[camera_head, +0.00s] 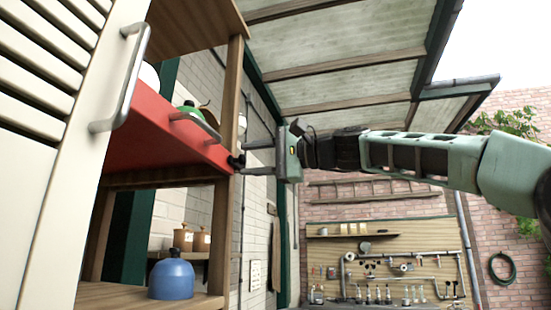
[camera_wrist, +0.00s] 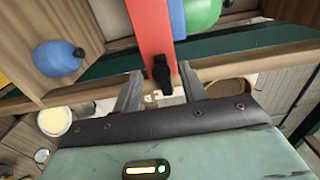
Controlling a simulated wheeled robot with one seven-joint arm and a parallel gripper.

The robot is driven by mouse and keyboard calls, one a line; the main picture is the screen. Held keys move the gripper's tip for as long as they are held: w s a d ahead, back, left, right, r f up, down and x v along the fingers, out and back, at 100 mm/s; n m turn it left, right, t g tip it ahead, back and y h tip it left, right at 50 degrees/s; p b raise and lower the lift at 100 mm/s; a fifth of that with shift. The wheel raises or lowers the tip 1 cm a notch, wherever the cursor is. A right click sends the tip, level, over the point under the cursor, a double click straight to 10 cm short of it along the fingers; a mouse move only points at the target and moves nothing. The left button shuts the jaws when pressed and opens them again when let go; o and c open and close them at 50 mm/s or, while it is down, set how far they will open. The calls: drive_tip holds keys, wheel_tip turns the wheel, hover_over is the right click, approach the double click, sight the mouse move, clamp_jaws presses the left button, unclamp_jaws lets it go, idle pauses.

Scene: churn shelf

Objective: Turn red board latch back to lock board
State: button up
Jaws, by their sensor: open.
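In the wrist view, the red board (camera_wrist: 150,28) runs down to the black latch (camera_wrist: 162,73). My gripper (camera_head: 246,159) is open at the latch, one finger above it and one below. In the wrist view, the latch lies between the fingertips, with gaps on both sides; contact is not visible. The latch's exact turn is hard to tell.
A cream louvred door (camera_head: 60,120) with a grey handle stands at the left. A blue pot (camera_head: 171,278) sits on the lower shelf. A green rounded object (camera_head: 190,106) is on the red board. Open space lies right of the post, before the tool board (camera_head: 385,262).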

drive_tip(key=b+v, duration=0.6)
drive_tip(key=v, duration=1.1)
drive_tip(key=shift+b, duration=0.4)
drive_tip(key=w+a+f+g+h+p, duration=0.15)
drive_tip(key=a+f+h, duration=0.25)
drive_tip(key=a+f, duration=0.75)
drive_tip(key=s+a+f+n+g+h+p, duration=0.1)
drive_tip(key=s+a+f+h, duration=0.15)
drive_tip(key=f, duration=0.75)
drive_tip(key=s+a+f+n+g+h, duration=0.1)
drive_tip(key=s+f+n+h, duration=0.15)
drive_tip(key=f, duration=0.85)
drive_tip(key=s+d+f+n+g+h+p, duration=0.1)
drive_tip(key=s+d+f+n+g+h, duration=0.2)
drive_tip(key=s+f, duration=1.15)
drive_tip(key=s+d+f+n+h+p, duration=0.1)
drive_tip(key=s+d+f+n+h, duration=0.3)
drive_tip(key=s+d+f, duration=0.5)
wheel_tip(320, 180, down, 3)
drive_tip(key=shift+s+d+f+n, duration=0.25)
drive_tip(key=shift+s+d+n, duration=0.2)
drive_tip(key=shift+d, duration=0.55)
